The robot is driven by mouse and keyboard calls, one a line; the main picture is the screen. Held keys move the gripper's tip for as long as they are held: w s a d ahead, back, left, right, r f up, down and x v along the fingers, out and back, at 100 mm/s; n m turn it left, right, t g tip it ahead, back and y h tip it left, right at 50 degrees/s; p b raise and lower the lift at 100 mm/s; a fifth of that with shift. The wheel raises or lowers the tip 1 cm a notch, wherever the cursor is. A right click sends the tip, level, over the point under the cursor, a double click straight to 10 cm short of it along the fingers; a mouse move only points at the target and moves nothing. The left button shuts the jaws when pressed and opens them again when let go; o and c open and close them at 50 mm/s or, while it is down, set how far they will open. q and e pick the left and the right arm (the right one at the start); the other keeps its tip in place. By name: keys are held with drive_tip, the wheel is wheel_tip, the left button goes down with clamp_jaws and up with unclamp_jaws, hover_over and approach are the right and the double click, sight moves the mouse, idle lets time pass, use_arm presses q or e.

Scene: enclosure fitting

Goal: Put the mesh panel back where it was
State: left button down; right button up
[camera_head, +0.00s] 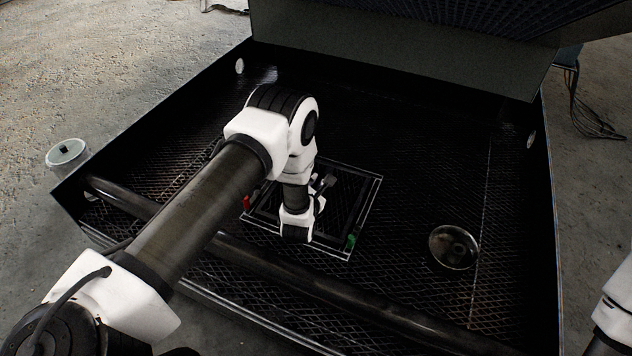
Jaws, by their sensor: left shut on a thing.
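The mesh panel (363,208) is a dark rectangular piece with a light-edged frame, low inside the black enclosure (420,100) near its middle. My left gripper (324,184) is over the panel, shut on it as far as I can see; my wrist hides much of the grip. A small red part (246,202) shows at the panel's left edge and a small green part (350,241) at its near right corner. I cannot tell whether the panel lies flush or is slightly raised. My right gripper is out of view.
A dark round bar (330,285) crosses the near side of the enclosure. A round dark fitting (454,247) sits on the mesh floor to the right. Cables (590,118) lie at the upper right.

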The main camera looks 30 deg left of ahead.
use_arm(q)
drive_tip(key=shift+f+b, duration=0.4)
drive_tip(key=shift+f, duration=0.3)
idle(0.3)
drive_tip(key=c, duration=1.1)
unclamp_jaws()
